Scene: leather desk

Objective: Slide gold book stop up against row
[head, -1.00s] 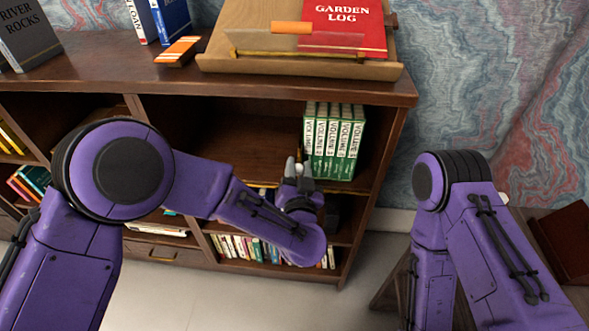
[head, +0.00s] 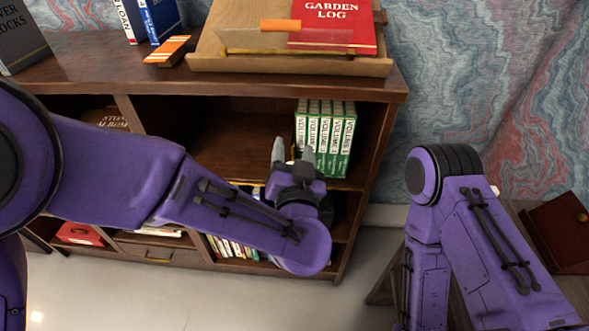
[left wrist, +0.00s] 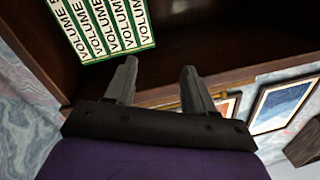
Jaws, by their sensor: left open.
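The row of green and white volumes (head: 326,135) stands upright at the right end of the upper shelf. It also shows at the upper left of the left wrist view (left wrist: 100,25). My left gripper (head: 292,153) is open and empty, its fingers pointing into the shelf just left of and in front of the row. In the left wrist view, the two grey fingers (left wrist: 159,68) are spread apart with dark shelf behind them. I cannot make out the gold book stop; the gripper may hide it. My right gripper is out of view.
The upper shelf (head: 220,140) is bare left of the row. A thin gold rail runs along its front edge. Above, the wooden top holds a sloped stand (head: 245,66) with a red Garden Log book (head: 333,25). More books (head: 232,247) fill the lower shelf.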

